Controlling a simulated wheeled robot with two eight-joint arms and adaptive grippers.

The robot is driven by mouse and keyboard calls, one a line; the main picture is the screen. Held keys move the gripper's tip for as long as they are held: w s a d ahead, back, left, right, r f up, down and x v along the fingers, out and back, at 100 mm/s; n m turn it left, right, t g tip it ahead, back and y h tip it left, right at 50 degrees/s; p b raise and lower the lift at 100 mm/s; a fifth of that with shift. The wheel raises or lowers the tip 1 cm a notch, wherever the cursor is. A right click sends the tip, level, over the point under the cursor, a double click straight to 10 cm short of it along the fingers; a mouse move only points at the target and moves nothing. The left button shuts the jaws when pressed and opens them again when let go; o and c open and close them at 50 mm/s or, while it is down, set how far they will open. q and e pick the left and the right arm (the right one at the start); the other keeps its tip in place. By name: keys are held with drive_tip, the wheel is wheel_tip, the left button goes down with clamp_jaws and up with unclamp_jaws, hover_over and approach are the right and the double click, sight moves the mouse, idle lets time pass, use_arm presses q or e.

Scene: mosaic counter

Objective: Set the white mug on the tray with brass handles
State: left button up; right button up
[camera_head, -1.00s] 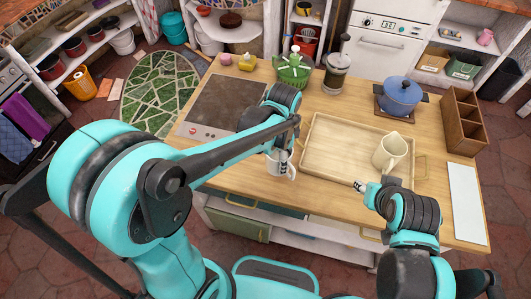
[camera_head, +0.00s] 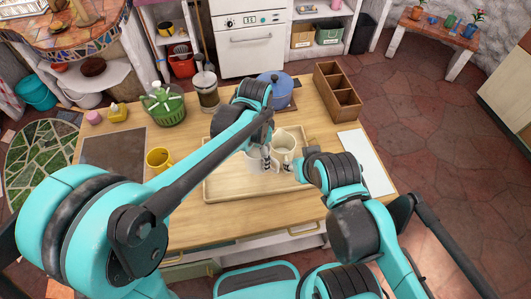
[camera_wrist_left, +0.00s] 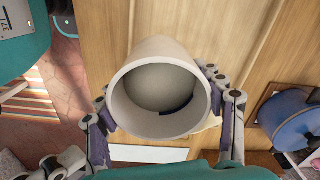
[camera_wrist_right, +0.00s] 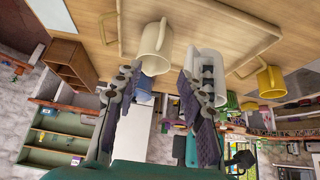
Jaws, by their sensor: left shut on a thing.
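The white mug (camera_head: 254,163) is held by my left gripper (camera_head: 264,154), over the wooden tray (camera_head: 222,182). In the left wrist view the white mug (camera_wrist_left: 150,130) shows its open mouth between the two fingers. I cannot tell whether its base touches the tray. A brass handle (camera_wrist_right: 110,28) shows at one tray end in the right wrist view. A cream mug (camera_head: 284,142) stands on the tray close beside the white mug. My right gripper (camera_wrist_right: 163,82) has its fingers apart, with the cream mug (camera_wrist_right: 157,48) just beyond and between the tips.
A yellow mug (camera_head: 160,160) stands on the counter left of the tray. Behind are a green basket (camera_head: 165,107), a French press (camera_head: 206,92) and a blue pot (camera_head: 275,86). A wooden divider box (camera_head: 337,92) and a white board (camera_head: 367,162) are at the right.

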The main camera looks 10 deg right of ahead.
use_arm(q)
drive_tip(key=shift+w+d+f, duration=0.15)
drive_tip(key=shift+w+f, duration=0.25)
drive_tip(key=shift+w, duration=0.25)
drive_tip(key=w+a+f, duration=0.2)
drive_tip(key=w+a+f+b, duration=0.1)
drive_tip(key=w+a+f, duration=0.1)
drive_tip(key=a, duration=0.1)
drive_tip(key=w+a+f+b, duration=0.1)
drive_tip(key=w+a+f, duration=0.1)
drive_tip(key=a, duration=0.1)
drive_tip(key=shift+w+f, duration=0.1)
drive_tip(key=shift+w, duration=0.2)
drive_tip(key=shift+a+f+b, duration=0.1)
drive_tip(key=shift+f+b, duration=0.45)
drive_tip(key=shift+f, duration=1.45)
drive_tip(key=shift+f, duration=0.2)
drive_tip(key=o, duration=1.6)
drive_tip(key=shift+r, duration=0.1)
